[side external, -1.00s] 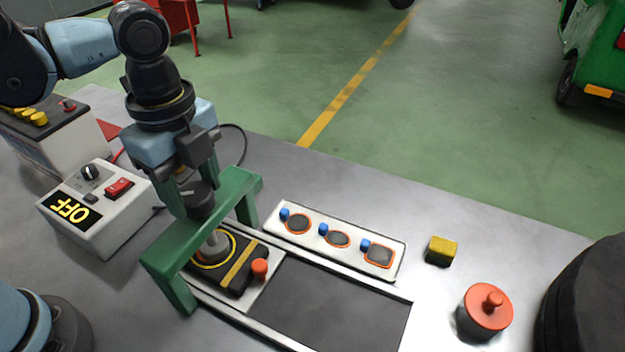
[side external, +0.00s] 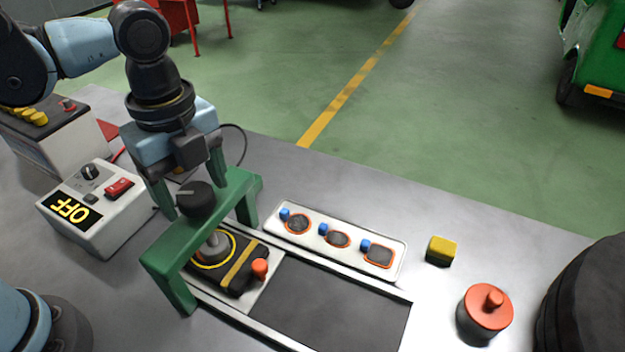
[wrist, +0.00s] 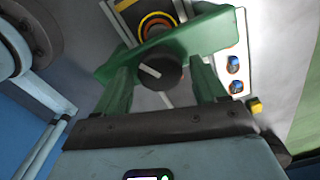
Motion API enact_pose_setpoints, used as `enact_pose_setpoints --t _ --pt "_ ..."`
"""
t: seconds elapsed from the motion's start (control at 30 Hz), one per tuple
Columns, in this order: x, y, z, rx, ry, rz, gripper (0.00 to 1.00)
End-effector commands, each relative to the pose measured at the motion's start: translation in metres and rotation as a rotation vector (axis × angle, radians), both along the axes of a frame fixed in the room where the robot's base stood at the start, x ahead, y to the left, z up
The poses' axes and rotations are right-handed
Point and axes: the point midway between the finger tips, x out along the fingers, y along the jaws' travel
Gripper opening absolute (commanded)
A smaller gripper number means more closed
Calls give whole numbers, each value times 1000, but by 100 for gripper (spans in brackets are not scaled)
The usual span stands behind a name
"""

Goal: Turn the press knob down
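The press knob (side external: 195,199) is a black round knob with a white pointer line, on top of the green press frame (side external: 165,256). Below the beam, a grey press ram (side external: 214,243) stands over a yellow ring on a black block (side external: 240,270) with a yellow stripe. My gripper (side external: 196,196) points down with its fingers spread on either side of the knob, with gaps showing. In the wrist view the knob (wrist: 160,71) lies between the two open fingers. The ram's lower end is partly hidden by the frame.
A control box (side external: 95,218) reading OFF stands left of the press. A white tray (side external: 340,222) with several dark pads and blue pegs lies to the right, near a yellow block (side external: 441,250) and a red-lidded canister (side external: 486,308). A dark track (side external: 330,312) runs from the press.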

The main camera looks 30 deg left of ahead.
Motion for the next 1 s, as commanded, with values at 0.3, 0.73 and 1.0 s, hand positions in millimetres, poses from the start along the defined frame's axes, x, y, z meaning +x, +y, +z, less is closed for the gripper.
enact_pose_setpoints --t 0.3,0.73,1.0 --pt "0 0 0 0 0 2 79" --pt "0 0 45 0 0 2 79" --pt "0 0 89 0 0 1 79"
